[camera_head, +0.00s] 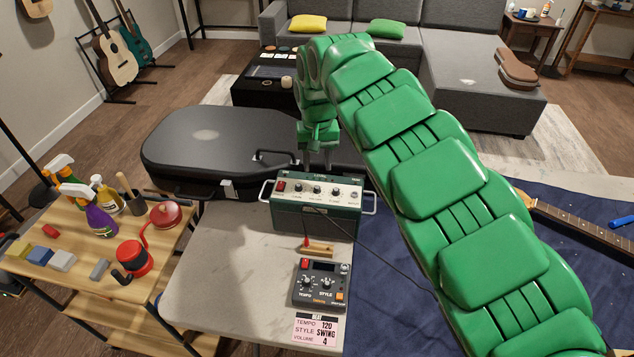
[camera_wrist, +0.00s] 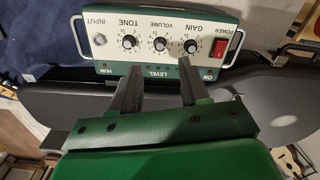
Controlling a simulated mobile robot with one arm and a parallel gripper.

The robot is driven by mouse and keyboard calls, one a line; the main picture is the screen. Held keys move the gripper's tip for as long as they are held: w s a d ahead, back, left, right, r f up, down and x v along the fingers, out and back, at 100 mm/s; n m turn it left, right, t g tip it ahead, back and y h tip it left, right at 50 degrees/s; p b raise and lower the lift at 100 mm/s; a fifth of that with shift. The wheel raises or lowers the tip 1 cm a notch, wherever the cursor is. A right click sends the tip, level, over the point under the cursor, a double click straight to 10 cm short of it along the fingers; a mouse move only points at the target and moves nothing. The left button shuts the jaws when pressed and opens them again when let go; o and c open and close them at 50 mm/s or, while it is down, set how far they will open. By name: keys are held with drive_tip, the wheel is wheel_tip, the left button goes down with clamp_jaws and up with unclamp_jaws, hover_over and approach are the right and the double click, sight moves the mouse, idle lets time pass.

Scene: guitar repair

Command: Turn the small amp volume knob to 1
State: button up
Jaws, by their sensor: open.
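The small green amp (camera_head: 315,220) stands on the light table with its pale knob panel facing up. In the wrist view the panel (camera_wrist: 110,70) appears upside down, with three black knobs. The volume knob (camera_wrist: 160,44) is the middle one, between the tone knob (camera_wrist: 129,42) and the gain knob (camera_wrist: 191,46). Its exact setting is too small to read. My gripper (camera_wrist: 161,68) is open and empty, its two dark fingers apart over the panel's edge, with the volume knob lined up between them but beyond the tips. In the head view my gripper shows behind the amp.
The red power switch (camera_wrist: 220,50) is beside the gain knob. The amp has metal handles at both ends. A black guitar case (camera_head: 215,145) lies behind. A drum machine (camera_head: 320,284), a small wooden piece (camera_head: 317,251) and a printed card (camera_head: 315,330) are in front.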

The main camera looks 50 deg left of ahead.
sight(317, 187)
drive_tip(key=shift+s+f, duration=0.1)
drive_tip(key=shift+f, duration=3.8)
drive_tip(key=shift+c, duration=0.3)
clamp_jaws()
